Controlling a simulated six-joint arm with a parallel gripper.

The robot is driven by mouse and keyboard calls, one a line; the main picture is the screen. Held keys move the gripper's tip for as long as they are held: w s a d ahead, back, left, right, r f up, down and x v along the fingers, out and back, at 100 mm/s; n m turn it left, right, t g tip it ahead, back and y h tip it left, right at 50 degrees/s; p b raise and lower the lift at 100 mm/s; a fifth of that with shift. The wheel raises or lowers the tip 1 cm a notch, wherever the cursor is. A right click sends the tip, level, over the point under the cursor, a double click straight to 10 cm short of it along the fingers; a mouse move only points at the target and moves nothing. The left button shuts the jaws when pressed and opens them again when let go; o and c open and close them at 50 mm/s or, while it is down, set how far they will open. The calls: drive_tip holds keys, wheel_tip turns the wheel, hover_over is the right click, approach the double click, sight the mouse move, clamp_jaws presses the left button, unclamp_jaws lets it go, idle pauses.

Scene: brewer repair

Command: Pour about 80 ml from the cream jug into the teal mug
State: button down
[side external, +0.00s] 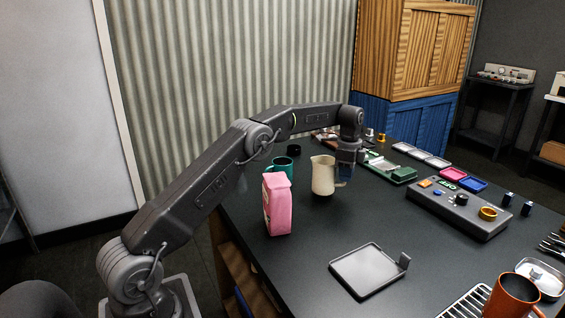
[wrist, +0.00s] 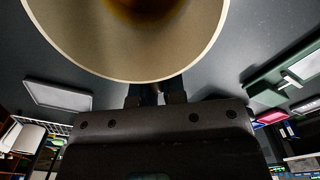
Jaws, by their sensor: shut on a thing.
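The cream jug (side external: 323,176) is upright over the dark table, to the right of the teal mug. My gripper (side external: 342,174) is shut on the jug's right side. I cannot tell for sure whether the jug's base touches the table. In the wrist view the jug's wide rim (wrist: 140,77) fills the top, with brown liquid inside, and my gripper's fingers (wrist: 156,98) show just below it. The teal mug (side external: 283,163) stands upright on the table, its lower part hidden behind a pink carton. Its inside is not clearly visible.
The pink carton (side external: 278,205) stands close in front of the mug and left of the jug. A shallow grey tray (side external: 368,270) lies in front. A control box (side external: 457,209) and an orange mug (side external: 513,297) are at right. The table between jug and tray is clear.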

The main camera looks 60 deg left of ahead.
drive_tip(key=shift+a+r, duration=0.1)
drive_tip(key=shift+r, duration=0.05)
drive_tip(key=shift+s+a+r+t+h, duration=0.3)
drive_tip(key=shift+a+r+t+h, duration=0.05)
drive_tip(key=shift+r+h, duration=0.15)
drive_tip(key=shift+s+a+r+t+h, duration=0.3)
drive_tip(key=shift+r+t+h, duration=0.1)
drive_tip(key=shift+h, duration=0.1)
drive_tip(key=s+a+r+t+h, duration=0.4)
drive_tip(key=a+r+t+h, duration=0.1)
drive_tip(key=r, duration=0.3)
drive_tip(key=shift+s+a+h, duration=0.2)
drive_tip(key=shift+a+h, duration=0.3)
drive_tip(key=shift+h, duration=0.3)
drive_tip(key=shift+s+a+r+t+h, duration=0.65)
drive_tip(key=shift+a+r+t+h, duration=0.3)
drive_tip(key=shift+h, duration=0.25)
idle(1.1)
drive_tip(key=shift+s+a+r+h+p, duration=0.1)
drive_tip(key=shift+s+a+h+p, duration=0.15)
drive_tip(key=shift+a+h+p, duration=0.05)
idle(0.4)
drive_tip(key=w+d+f+g+y, duration=0.2)
drive_tip(key=d+f+g+y, duration=0.1)
drive_tip(key=f+y, duration=0.1)
drive_tip(key=shift+w+d+f+y, duration=0.15)
drive_tip(key=shift+w+d+y, duration=0.25)
